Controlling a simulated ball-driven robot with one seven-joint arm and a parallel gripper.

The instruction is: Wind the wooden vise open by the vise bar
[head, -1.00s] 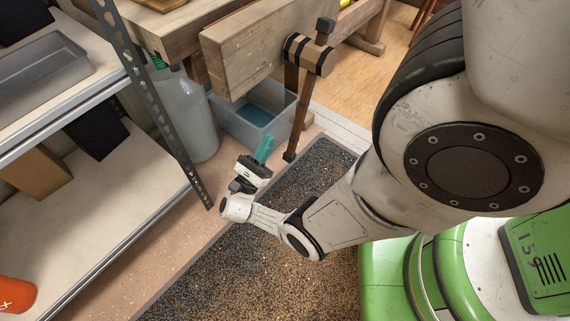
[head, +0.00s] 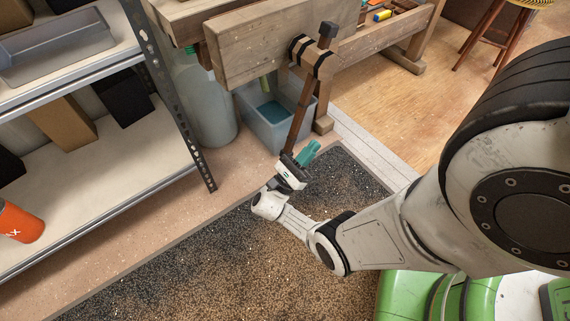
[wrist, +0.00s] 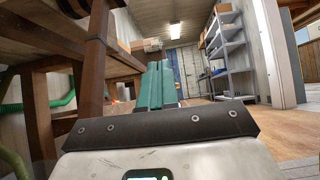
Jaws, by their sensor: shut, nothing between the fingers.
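The wooden vise (head: 262,42) is on the front of the workbench, its thick jaw board facing me. The dark vise bar (head: 303,107) passes through the round, black-banded screw head (head: 311,57) and hangs steeply, tilted, with a block on its upper end. My gripper (head: 313,150) is beside the bar's lower end, its teal fingers shut and empty. The gripper body hides part of that end. In the wrist view, the fingers (wrist: 155,83) point forward and the dark bar (wrist: 100,25) stands to their left. I cannot tell whether they touch.
A grey-blue bin (head: 255,122) and a translucent jug (head: 203,100) stand under the bench. Metal shelving (head: 165,90) is at the left. A dark speckled mat (head: 200,265) covers the floor below my arm. Open wooden floor (head: 400,115) lies to the right.

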